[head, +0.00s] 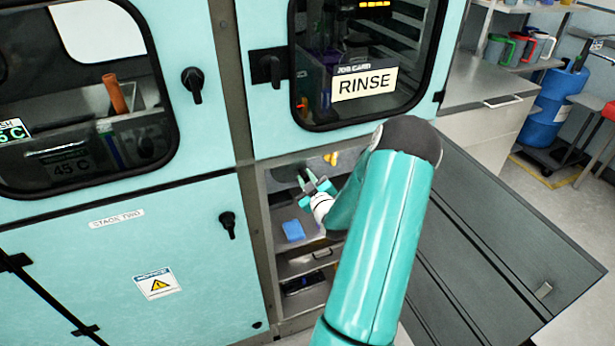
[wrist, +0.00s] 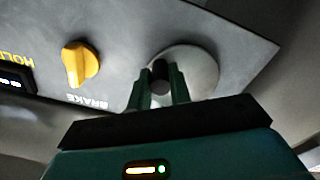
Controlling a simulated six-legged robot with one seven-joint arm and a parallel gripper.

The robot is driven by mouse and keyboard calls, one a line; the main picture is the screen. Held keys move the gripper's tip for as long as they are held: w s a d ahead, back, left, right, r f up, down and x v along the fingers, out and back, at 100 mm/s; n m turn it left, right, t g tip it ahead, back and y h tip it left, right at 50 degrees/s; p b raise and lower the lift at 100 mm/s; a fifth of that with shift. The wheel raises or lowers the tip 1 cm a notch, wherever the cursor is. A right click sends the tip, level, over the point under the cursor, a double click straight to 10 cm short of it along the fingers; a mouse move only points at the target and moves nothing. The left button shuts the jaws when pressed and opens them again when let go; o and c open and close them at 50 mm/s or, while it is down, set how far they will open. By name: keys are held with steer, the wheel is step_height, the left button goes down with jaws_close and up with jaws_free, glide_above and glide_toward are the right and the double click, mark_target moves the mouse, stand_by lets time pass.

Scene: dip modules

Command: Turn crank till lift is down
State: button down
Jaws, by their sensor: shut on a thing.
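In the wrist view the crank is a round pale metal disc (wrist: 204,66) on a grey panel, with a dark handle knob (wrist: 160,76) standing off its left part. My gripper (wrist: 159,90) is shut on that knob, one green finger on each side. In the head view my gripper (head: 316,187) reaches into the open lower bay under the RINSE window.
A yellow BRAKE knob (wrist: 80,63) sits left of the crank, beside a dark display (wrist: 14,79). In the bay, a blue block (head: 293,231) lies on the shelf below my gripper. A grey door panel (head: 500,240) stands open at the right.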

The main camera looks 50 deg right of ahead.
mark_target(277, 177)
steer(key=m, duration=0.2)
steer(key=f+m, duration=0.1)
steer(key=shift+w+a, duration=0.15)
steer(key=shift+a, duration=0.1)
steer(key=m, duration=0.1)
steer(key=a+m, duration=0.1)
steer(key=m, duration=0.1)
steer(key=f+m, duration=0.1)
steer(key=shift+w+a+f, duration=0.1)
steer(key=shift+w+a, duration=0.05)
steer(key=shift+w, duration=0.25)
steer(key=m, duration=0.2)
steer(key=a+m, duration=0.1)
steer(key=shift+w+f, duration=0.2)
steer(key=shift+w, duration=0.05)
steer(key=shift+w+a+r+m, duration=0.45)
steer(key=shift+a+m, duration=0.25)
steer(key=shift+m, duration=1.75)
steer(key=shift+w+a+r+m, duration=0.35)
steer(key=shift+a+m, duration=0.35)
steer(key=shift+m, duration=1.8)
steer(key=shift+w+a+r+m, duration=0.35)
steer(key=shift+w+a+m, duration=0.25)
steer(key=shift+m, duration=1.85)
steer(key=shift+s+a, duration=0.1)
steer(key=shift+a, duration=0.05)
